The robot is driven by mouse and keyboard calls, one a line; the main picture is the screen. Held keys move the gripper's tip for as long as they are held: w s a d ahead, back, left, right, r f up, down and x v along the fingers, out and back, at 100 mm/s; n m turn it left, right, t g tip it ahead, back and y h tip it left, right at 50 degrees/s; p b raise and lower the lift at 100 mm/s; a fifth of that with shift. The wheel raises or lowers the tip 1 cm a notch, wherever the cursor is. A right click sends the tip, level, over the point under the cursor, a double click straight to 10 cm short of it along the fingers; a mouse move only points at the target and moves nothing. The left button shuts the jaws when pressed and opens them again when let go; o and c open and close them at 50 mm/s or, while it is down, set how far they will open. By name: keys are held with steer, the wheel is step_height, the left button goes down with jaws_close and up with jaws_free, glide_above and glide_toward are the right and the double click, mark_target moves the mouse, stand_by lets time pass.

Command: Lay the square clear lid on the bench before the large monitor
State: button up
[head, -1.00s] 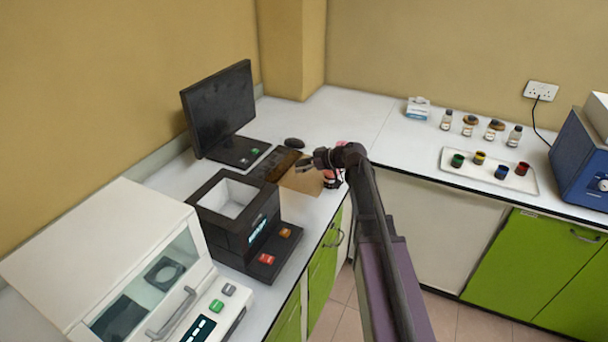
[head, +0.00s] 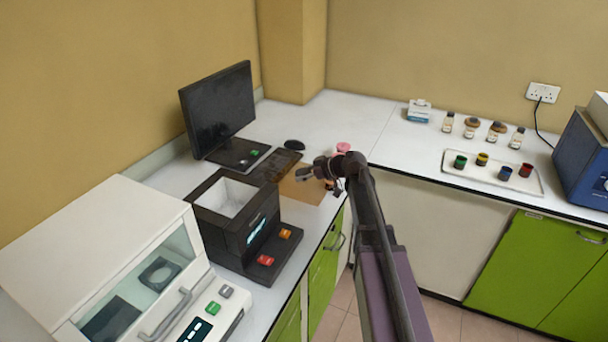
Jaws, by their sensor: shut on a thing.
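The large monitor (head: 218,108) stands on the white bench (head: 315,130) against the left wall. My gripper (head: 304,174) is over the bench to the right of the monitor, above a tan square sheet or board (head: 303,194). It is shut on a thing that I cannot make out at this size. I cannot pick out the square clear lid for certain. My arm and gripper hide part of the bench edge.
A dark keyboard (head: 277,165) and a dark mouse (head: 294,145) lie right of the monitor. A black device with an open top (head: 231,232) and a white analyser (head: 105,235) stand in front. A pink item (head: 343,147) is behind my gripper. Bench is clear toward the corner.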

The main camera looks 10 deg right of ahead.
steer(key=shift+f+b, duration=0.45)
steer(key=shift+f, duration=0.05)
steer(key=o, duration=1.2)
steer(key=shift+r, duration=0.15)
steer(key=shift+r+p, duration=0.6)
steer(key=shift+p, duration=0.2)
steer(key=p+v, duration=0.5)
steer(key=v, duration=0.5)
steer(key=shift+s+d, duration=0.15)
steer(key=shift+d, duration=0.05)
steer(key=shift+v, duration=0.8)
